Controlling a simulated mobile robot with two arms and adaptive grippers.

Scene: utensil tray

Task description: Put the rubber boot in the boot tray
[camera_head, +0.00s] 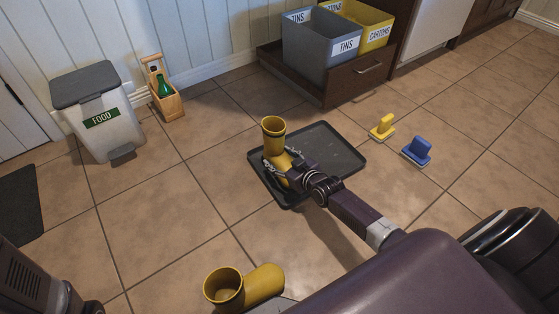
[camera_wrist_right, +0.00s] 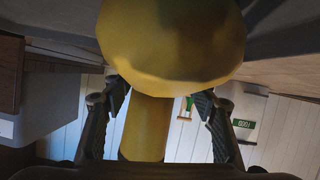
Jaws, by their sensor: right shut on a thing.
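A yellow rubber boot (camera_head: 273,133) stands roughly upright over the left part of the black boot tray (camera_head: 340,142). My right gripper (camera_head: 284,170) is shut on this boot, with its fingers on either side. In the right wrist view the boot (camera_wrist_right: 150,130) shows between the two fingers (camera_wrist_right: 161,102). I cannot tell whether its sole touches the tray, as my gripper hides its lower part. A second yellow boot (camera_head: 262,282) is at the bottom of the head view, opening up, partly cut off. My left gripper is not in view.
A grey tins bin (camera_head: 318,50) and a yellow cartons bin (camera_head: 372,25) are behind. A food bin (camera_head: 103,125) and wooden bottle carrier (camera_head: 166,104) stand by the wall.

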